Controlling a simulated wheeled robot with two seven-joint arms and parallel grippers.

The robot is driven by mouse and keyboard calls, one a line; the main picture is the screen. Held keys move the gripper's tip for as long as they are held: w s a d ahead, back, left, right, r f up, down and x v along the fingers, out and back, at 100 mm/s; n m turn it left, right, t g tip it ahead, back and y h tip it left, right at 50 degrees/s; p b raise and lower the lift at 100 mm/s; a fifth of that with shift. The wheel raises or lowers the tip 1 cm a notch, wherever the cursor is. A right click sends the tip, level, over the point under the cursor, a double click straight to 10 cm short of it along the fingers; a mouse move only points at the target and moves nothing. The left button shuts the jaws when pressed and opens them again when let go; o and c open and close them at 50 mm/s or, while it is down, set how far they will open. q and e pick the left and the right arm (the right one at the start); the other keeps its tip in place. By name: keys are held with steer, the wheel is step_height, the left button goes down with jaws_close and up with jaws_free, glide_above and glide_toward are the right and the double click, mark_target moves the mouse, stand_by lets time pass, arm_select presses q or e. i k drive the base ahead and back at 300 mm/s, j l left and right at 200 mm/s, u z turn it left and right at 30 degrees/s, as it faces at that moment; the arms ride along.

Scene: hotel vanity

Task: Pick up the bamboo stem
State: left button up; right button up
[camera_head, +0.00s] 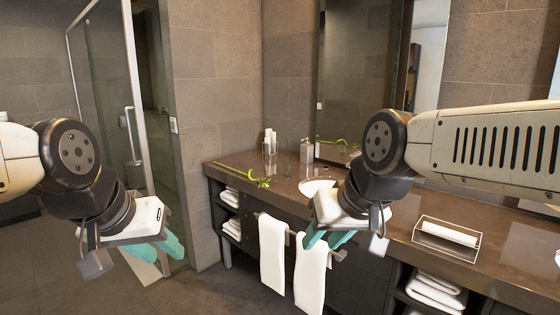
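The bamboo stem (240,175) is a thin green stalk with curled leaves at its right end. It lies on the brown vanity counter (281,191), near the left end. My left gripper (157,248) is at the lower left, in front of the glass shower door and well short of the counter. Its teal fingers look spread and empty. My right gripper (326,239) is in front of the counter's edge, to the right of and nearer than the stem. Its teal fingers look spread and empty, with the towels behind them.
White bottles (270,142) and a grey dispenser (306,151) stand behind the stem. A sink (316,187) is to its right, partly hidden by my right arm. A clear tray (447,240) holds a rolled white towel. White towels (272,253) hang from the front rail.

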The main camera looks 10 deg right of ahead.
mark_target(260, 181)
steer(key=i+j+z, duration=0.1)
steer(key=i, duration=0.45)
steer(key=i+j+z, duration=0.1)
steer(key=i+j, duration=0.15)
steer(key=i, duration=0.35)
steer(key=i+j+z, duration=0.15)
steer(key=i, duration=0.4)
steer(key=i+j+z, duration=0.1)
steer(key=i+j, duration=0.25)
steer(key=i, duration=0.2)
steer(key=i+j+z, duration=0.1)
steer(key=i+j, duration=0.25)
steer(key=i, duration=0.2)
